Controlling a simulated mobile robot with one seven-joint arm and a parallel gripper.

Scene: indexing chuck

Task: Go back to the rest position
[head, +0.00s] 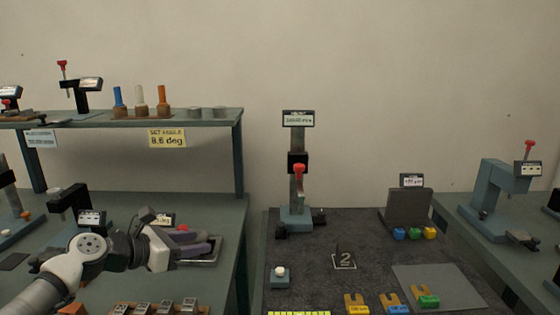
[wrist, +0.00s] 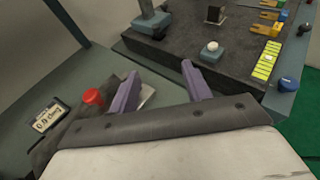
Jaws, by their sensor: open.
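My gripper (head: 208,242) reaches in from the lower left over the left bench in the head view. In the wrist view its two purple fingers (wrist: 160,72) are spread apart, with nothing held between them. A device with a red knob (wrist: 93,97) and a small display (wrist: 50,116) sits beside and below the left finger. The red knob also shows just behind my gripper in the head view (head: 182,228). My gripper hides much of this device, and I cannot tell whether a finger touches it.
A shelf (head: 215,118) with a yellow "SET ANGLE 8.6 deg" card (head: 167,138) stands above the left bench. A dark-topped bench (head: 320,255) stands to the right, with a tall red-handled stand (head: 298,180). Several small blocks (head: 160,307) lie near the front of the left bench.

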